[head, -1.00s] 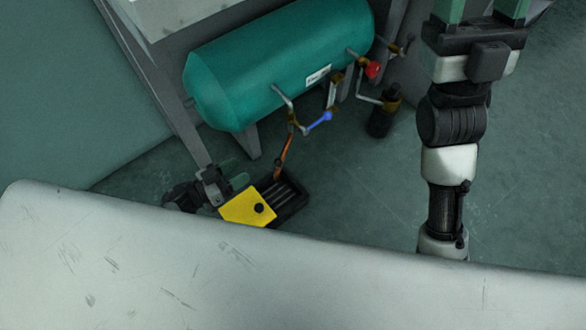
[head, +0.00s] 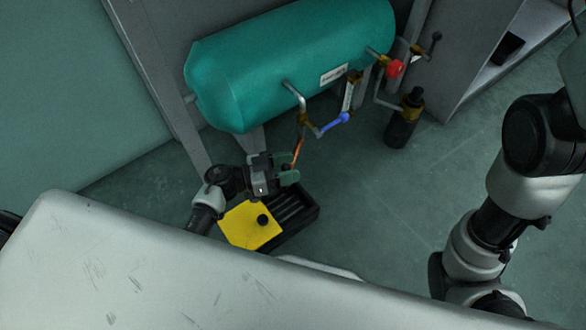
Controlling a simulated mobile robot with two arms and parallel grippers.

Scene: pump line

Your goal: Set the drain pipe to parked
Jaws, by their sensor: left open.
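The drain pipe (head: 298,151) is a thin orange-copper tube. It hangs below the brass fitting under the left part of the teal tank (head: 290,65), slanting down to the left. My left gripper (head: 288,169) is open, with its green fingers at the pipe's lower end. The gripper hides that end, and I cannot tell whether the fingers touch the pipe. Below it is a black slotted drain tray (head: 312,212), partly covered by a yellow plate (head: 240,224) with a black knob. My right arm is at the right, its gripper outside the picture.
A blue lever (head: 335,122) sits beside the pipe's top fitting. A red knob (head: 395,68) and a dark cylinder with a brass top (head: 402,125) are further right. A grey cabinet (head: 465,60) stands at upper right. The floor right of the tray is clear.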

